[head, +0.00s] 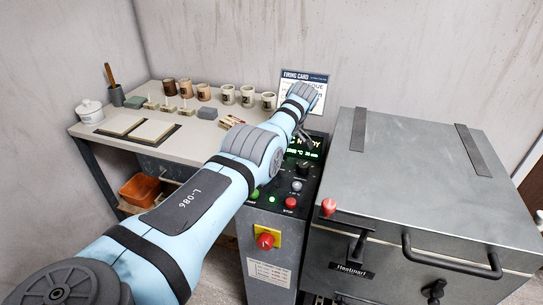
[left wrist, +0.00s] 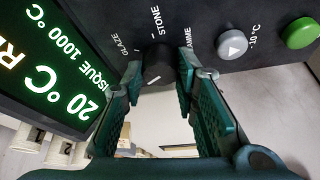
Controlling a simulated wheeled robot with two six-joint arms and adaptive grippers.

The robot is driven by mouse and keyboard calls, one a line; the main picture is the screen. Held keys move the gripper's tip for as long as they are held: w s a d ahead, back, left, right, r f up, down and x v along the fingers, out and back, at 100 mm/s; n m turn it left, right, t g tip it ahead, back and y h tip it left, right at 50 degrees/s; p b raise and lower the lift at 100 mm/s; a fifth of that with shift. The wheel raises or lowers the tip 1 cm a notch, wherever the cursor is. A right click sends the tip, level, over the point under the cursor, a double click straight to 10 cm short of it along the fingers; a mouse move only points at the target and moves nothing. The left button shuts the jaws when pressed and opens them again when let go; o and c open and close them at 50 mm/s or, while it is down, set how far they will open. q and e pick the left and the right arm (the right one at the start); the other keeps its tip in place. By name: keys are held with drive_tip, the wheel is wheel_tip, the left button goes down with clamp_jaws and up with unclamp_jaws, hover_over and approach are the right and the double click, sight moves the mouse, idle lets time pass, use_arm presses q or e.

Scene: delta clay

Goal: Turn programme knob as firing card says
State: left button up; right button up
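The programme knob (left wrist: 157,65) is black and round, on the dark control panel (left wrist: 105,25), with GLAZE and STONE printed beside it. It also shows in the head view (head: 303,167). The display (left wrist: 60,75) reads 20 °C and a BISQUE 1000 °C line. The firing card (head: 318,83) on the wall is partly hidden by my left arm; "QUE" is legible.
Grey (head: 297,186), red (head: 291,202) and green (head: 254,194) buttons sit near the knob. A red emergency stop (head: 265,241) is lower on the front. The grey kiln (head: 420,190) stands right. A bench (head: 205,130) with cups and tiles is left.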

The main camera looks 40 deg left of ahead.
use_arm(q)
drive_tip(key=o, duration=0.3)
drive_tip(key=shift+o, duration=0.2)
drive_tip(key=v, duration=1.2)
drive_tip(key=shift+a, duration=0.15)
drive_tip(key=shift+s, duration=0.1)
